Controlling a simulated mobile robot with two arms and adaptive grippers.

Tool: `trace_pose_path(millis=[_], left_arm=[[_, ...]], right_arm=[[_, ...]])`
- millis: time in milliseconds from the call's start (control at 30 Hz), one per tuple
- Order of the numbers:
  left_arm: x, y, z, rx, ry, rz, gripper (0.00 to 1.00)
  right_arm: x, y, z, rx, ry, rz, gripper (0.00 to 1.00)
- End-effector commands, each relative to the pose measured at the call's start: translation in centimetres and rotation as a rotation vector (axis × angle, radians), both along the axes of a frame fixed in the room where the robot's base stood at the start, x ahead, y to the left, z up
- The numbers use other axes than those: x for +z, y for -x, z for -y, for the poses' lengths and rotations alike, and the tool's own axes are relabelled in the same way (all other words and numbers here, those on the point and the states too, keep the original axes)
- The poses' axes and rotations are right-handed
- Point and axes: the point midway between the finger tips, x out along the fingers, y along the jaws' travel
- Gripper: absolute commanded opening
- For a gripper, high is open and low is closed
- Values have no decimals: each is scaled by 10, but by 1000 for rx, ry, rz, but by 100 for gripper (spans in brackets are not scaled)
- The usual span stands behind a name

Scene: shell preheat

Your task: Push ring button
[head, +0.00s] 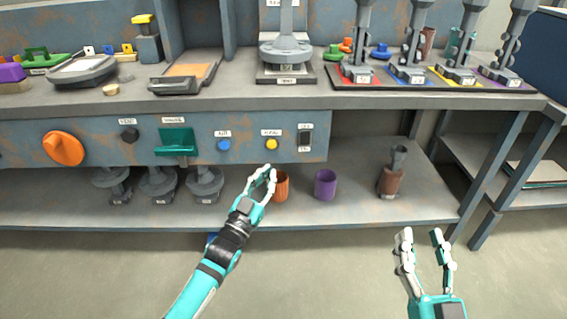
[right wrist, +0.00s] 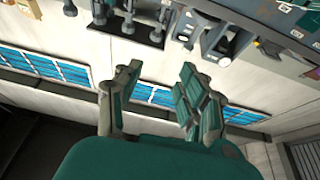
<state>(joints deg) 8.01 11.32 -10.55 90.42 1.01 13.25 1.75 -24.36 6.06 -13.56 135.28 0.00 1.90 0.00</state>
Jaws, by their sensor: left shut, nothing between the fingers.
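The front panel in the head view carries a blue button (head: 223,145) and a yellow button (head: 271,144), each under a small white label. The lettering is too small to read surely, so I cannot tell which one is the ring button. My left gripper (head: 268,172) is shut and empty, with its fingertips just below the yellow button in the picture. I cannot tell how far they are from the panel. My right gripper (head: 422,238) is open and empty at the lower right; its spread fingers also show in the right wrist view (right wrist: 158,75).
Left along the panel are a green handle (head: 177,140), a black knob (head: 129,134) and an orange knob (head: 63,148). A dark switch (head: 305,138) is at its right. An orange cup (head: 281,190) and a purple cup (head: 325,184) stand on the lower shelf.

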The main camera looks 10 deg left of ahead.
Motion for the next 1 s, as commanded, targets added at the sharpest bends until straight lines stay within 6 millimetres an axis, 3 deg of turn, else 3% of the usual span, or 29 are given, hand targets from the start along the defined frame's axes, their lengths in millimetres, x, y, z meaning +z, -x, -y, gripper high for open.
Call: trace_pose_path(millis=[267, 667, 1000], left_arm=[[20, 2, 2, -11, 6, 69, 0], [19, 0, 1, -11, 5, 68, 0], [17, -16, -3, -10, 4, 69, 0]], right_arm=[[22, 14, 3, 2, -20, 71, 40], [25, 15, 3, 3, -26, 94, 40], [59, 41, 5, 16, -97, 340, 40]])
